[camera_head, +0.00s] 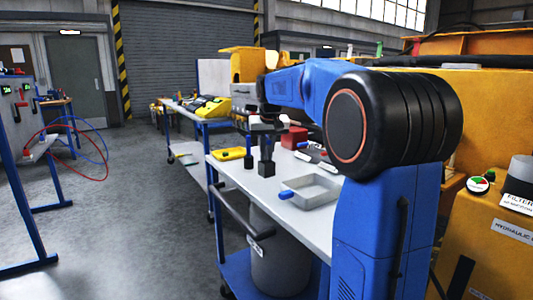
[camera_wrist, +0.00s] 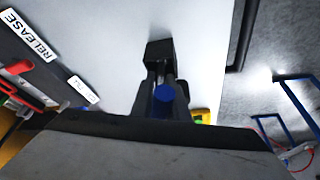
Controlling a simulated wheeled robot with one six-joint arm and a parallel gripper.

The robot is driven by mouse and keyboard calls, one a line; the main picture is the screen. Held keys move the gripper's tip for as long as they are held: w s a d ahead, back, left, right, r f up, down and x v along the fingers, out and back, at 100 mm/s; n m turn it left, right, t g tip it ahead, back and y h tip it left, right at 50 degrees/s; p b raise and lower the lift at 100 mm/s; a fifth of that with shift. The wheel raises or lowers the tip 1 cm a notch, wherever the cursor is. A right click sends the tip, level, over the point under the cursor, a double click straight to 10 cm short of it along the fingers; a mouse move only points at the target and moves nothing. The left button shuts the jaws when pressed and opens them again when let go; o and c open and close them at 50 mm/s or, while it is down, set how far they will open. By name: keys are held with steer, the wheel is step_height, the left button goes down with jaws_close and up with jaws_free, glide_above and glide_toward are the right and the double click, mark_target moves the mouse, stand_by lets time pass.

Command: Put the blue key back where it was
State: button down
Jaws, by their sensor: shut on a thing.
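In the wrist view my gripper (camera_wrist: 164,80) is shut, with a round blue end (camera_wrist: 165,93) between its dark fingers; I take this to be the blue key. A black block (camera_wrist: 160,52) lies just beyond the fingertips. Whether the key touches or enters it cannot be told. In the head view my gripper (camera_head: 266,145) points down over the grey bench, and the black block (camera_head: 267,169) shows below it. The key is too small and dark to make out there.
The bench (camera_head: 235,174) carries a grey tray (camera_head: 312,193) with a blue piece (camera_head: 287,194) at its left edge, a yellow tray (camera_head: 230,154) and a red box (camera_head: 294,138). The wrist view shows a RELEASE label (camera_wrist: 30,35) and a red handle (camera_wrist: 17,68).

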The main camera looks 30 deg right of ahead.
steer(key=c, duration=1.7)
jaws_free()
steer(key=shift+f, duration=0.35)
steer(key=v, duration=1.3)
steer(key=shift+w+d+r, duration=0.1)
steer(key=shift+w, duration=0.2)
steer(key=s+a+f+n, duration=0.1)
steer(key=s+a+f, duration=0.5)
steer(key=s, duration=0.3)
steer(key=s+a+f+n, duration=0.1)
steer(key=s+a+f, duration=0.4)
steer(key=s, duration=0.3)
steer(key=s+a+f, duration=0.2)
steer(key=s+f, duration=0.4)
steer(key=s+a+f+n+y, duration=0.1)
steer(key=s+a+f, duration=0.1)
steer(key=s+f, duration=0.4)
steer(key=s+a+f+n, duration=0.1)
steer(key=s+a+f, duration=0.1)
steer(key=s+f, duration=0.4)
steer(key=shift+s+f+y, duration=0.25)
steer(key=shift+f+y, duration=0.05)
steer(key=shift+f, duration=0.35)
